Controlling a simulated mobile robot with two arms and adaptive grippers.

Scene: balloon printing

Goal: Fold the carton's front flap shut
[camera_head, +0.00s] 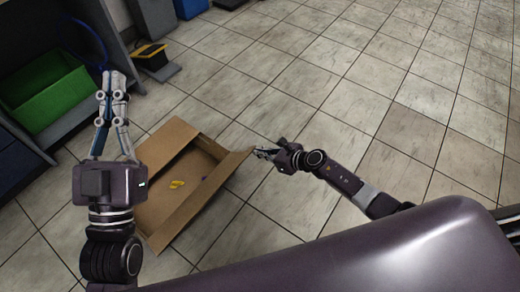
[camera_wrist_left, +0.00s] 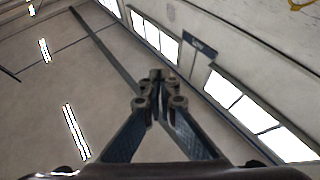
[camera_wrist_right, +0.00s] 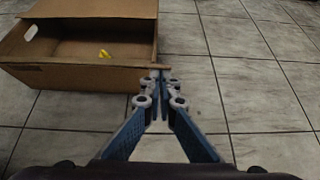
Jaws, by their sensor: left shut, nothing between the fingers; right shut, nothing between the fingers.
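The brown carton (camera_head: 189,213) stands open-topped on the tiled floor at the left of the head view, partly behind my left arm. It also shows at the upper left of the right wrist view (camera_wrist_right: 75,79). A long cardboard panel runs along its right side; I cannot tell surely which flap is the front one. My right gripper (camera_head: 257,151) is shut and empty at the carton's right corner. In the right wrist view its fingertips (camera_wrist_right: 161,76) meet the panel's edge; contact is unclear. My left gripper (camera_head: 112,78) is shut and empty, raised and pointing up, away from the carton.
Small yellow items (camera_head: 177,184) lie inside the carton. A green bin (camera_head: 50,98) sits in a dark shelf unit at the left. A yellow-and-black device (camera_head: 151,56) stands on the floor behind. The floor to the right is clear.

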